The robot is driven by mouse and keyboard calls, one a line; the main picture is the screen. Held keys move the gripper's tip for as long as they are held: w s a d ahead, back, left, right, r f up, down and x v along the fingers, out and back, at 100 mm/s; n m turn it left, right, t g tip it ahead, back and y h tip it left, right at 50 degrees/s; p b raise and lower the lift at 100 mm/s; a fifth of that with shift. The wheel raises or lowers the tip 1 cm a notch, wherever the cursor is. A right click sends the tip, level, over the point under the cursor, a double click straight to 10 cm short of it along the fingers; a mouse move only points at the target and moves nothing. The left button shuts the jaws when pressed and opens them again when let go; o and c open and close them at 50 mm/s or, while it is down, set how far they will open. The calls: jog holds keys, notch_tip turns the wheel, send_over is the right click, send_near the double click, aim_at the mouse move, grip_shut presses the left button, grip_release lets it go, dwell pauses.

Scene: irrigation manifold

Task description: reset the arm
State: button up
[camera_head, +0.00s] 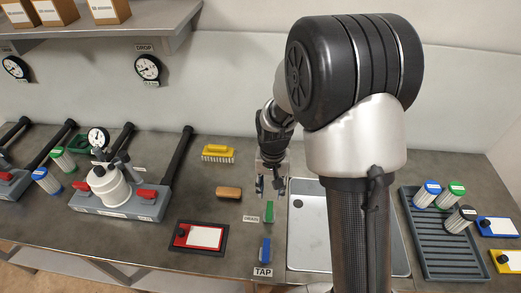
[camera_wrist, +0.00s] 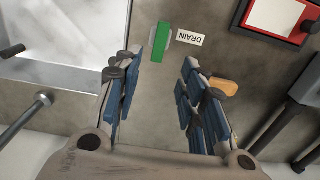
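My gripper (camera_head: 272,187) hangs above the counter near the left edge of the sink. In the wrist view my gripper (camera_wrist: 158,85) shows two blue-padded fingers spread apart with only bare counter between them, so it is open and empty. A green handle (camera_head: 270,211) by the DRAIN label (camera_head: 251,218) stands just in front of the gripper; the green handle also shows in the wrist view (camera_wrist: 164,42), beyond the fingertips. A blue handle (camera_head: 265,249) stands by the TAP label (camera_head: 263,272).
A sink (camera_head: 308,240) is right of the gripper. A wooden-backed brush (camera_head: 229,193), a yellow brush (camera_head: 217,153) and a red-framed card (camera_head: 199,236) lie to the left. A manifold with a white housing (camera_head: 107,190) stands farther left. A ribbed tray (camera_head: 445,251) holds several filter cartridges at right.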

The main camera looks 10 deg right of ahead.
jog(key=shift+r, duration=0.1)
jog(key=s+r+n+t, duration=0.1)
jog(key=s+r, duration=0.3)
jog(key=r, duration=0.4)
jog(key=s+r+n+t, duration=0.1)
jog(key=s+r, duration=0.3)
jog(key=r, duration=0.4)
jog(key=s+r+n+t, duration=0.1)
jog(key=s+r, duration=0.2)
jog(key=s, duration=0.3)
jog(key=s+r+t, duration=0.1)
jog(key=s+r, duration=0.2)
jog(key=s, duration=0.4)
jog(key=shift+s+d+r+n+t, duration=0.25)
jog(key=shift+s+r+n+t, duration=0.05)
jog(key=shift+n, duration=0.1)
